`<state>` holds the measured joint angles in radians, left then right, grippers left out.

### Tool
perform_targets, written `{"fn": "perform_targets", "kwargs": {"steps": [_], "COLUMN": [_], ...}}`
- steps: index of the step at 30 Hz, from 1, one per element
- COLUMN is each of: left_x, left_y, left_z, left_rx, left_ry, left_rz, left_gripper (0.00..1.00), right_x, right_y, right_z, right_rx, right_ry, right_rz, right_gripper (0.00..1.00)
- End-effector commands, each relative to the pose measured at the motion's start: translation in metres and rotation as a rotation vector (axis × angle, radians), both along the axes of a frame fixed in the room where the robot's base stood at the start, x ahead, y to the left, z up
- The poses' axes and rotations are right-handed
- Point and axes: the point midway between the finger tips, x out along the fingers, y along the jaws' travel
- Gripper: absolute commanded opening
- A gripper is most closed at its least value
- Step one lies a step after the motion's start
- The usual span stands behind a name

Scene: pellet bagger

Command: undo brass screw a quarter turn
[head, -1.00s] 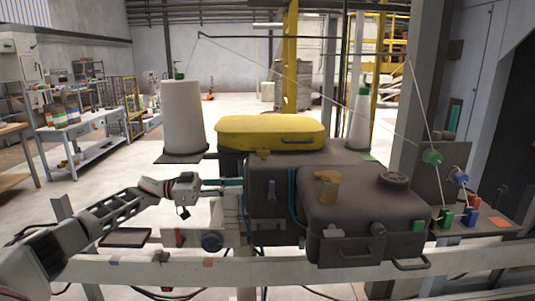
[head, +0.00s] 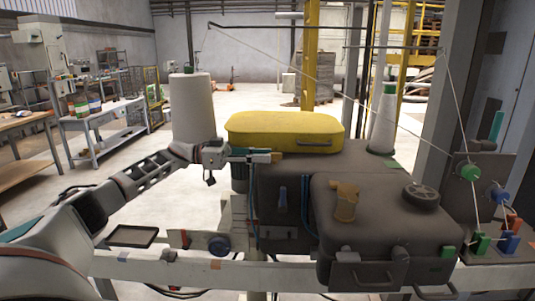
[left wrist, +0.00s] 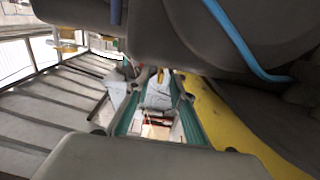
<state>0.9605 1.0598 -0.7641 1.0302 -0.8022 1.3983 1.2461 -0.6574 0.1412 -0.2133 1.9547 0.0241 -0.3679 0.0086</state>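A small brass-coloured piece (head: 277,157) sits at the upper left edge of the dark machine housing, just below the yellow lid. A larger brass-coloured fitting (head: 345,200) stands on top of the front dark box. I cannot tell for sure which is the brass screw. My left gripper (head: 264,156) points right, its tips at the small piece. In the left wrist view its teal-lined fingers (left wrist: 157,82) are apart, with a small yellowish piece (left wrist: 160,76) showing between the tips. Contact cannot be made out. My right gripper is not in view.
The yellow lid (head: 285,129) lies just behind and above the left gripper. The dark front box (head: 380,225) stands to its right. A white cone (head: 193,108) stands behind the arm. A pale rail (head: 180,268) crosses in front.

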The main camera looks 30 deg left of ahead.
Motion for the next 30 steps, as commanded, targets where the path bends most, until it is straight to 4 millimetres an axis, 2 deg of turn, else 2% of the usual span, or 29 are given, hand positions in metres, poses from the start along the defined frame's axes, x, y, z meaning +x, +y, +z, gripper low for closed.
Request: {"fn": "perform_targets", "kwargs": {"steps": [6,14,17,30], "left_x": [0.0084,0.0092,0.0092,0.0081], "left_y": [-0.0137,-0.0149,-0.0148,-0.0149], "left_z": [0.0001,-0.0004,-0.0003,-0.0001], "left_rx": [0.000,0.000,0.000,0.002], "left_ry": [0.000,0.000,0.000,-0.001], "left_rz": [0.000,0.001,0.001,0.025], "left_gripper": [0.23,0.23,0.00,0.00], "right_x": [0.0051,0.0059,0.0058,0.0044], "right_y": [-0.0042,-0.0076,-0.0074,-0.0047], "right_z": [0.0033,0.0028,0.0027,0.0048], "right_rx": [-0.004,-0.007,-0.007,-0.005], "right_ry": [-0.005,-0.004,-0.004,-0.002], "right_rz": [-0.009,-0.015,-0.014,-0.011], "right_gripper": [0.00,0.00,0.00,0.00]}}
